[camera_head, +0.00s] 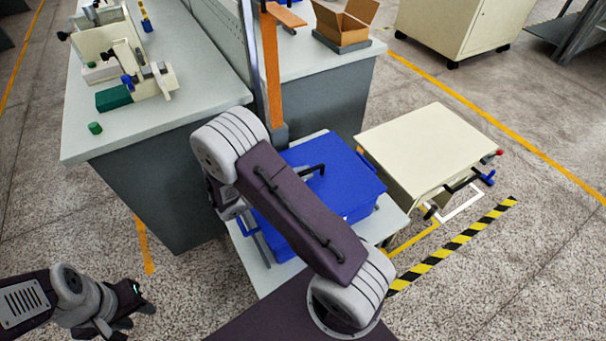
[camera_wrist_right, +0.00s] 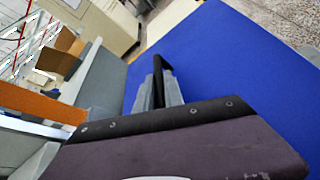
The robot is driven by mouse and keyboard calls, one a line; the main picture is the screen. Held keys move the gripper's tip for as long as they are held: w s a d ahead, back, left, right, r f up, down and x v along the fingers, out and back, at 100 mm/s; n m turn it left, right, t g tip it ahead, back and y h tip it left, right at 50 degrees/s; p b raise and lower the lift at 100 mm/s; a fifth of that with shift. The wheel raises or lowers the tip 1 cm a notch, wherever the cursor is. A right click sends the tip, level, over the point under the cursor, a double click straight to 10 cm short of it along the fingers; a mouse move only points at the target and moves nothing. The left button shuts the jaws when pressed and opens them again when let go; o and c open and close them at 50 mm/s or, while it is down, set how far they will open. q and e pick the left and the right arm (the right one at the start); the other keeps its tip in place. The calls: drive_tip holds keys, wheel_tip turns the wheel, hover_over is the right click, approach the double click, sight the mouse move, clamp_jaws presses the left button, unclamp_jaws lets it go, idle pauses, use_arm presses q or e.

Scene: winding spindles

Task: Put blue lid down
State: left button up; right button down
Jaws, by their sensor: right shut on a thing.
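The blue lid (camera_head: 345,185) shows in the head view as a flat blue top with a black handle (camera_head: 310,170), over a white stand. It fills the right of the right wrist view (camera_wrist_right: 230,70). My right gripper (camera_wrist_right: 158,88) is shut on the lid's black handle in the right wrist view. In the head view my right arm hides this gripper and part of the lid. Whether the lid rests on something or hangs just above it, I cannot tell. My left gripper (camera_head: 138,300) is at the lower left, away from the lid; its fingers are too unclear to judge.
The white stand (camera_head: 395,222) shows around the blue thing. A cream cart (camera_head: 430,140) stands to the right. A long grey bench (camera_head: 190,95) with fixtures is at the left. An orange post (camera_head: 270,75) rises behind my right arm.

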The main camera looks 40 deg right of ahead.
drive_tip(key=c, duration=1.5)
unclamp_jaws()
drive_tip(key=shift+o, duration=0.2)
drive_tip(key=shift+a+r, duration=0.15)
drive_tip(key=shift+r, duration=0.05)
drive_tip(key=p+v, duration=0.1)
drive_tip(key=v, duration=1)
drive_tip(key=shift+s+a+r, duration=0.1)
drive_tip(key=shift+a, duration=0.3)
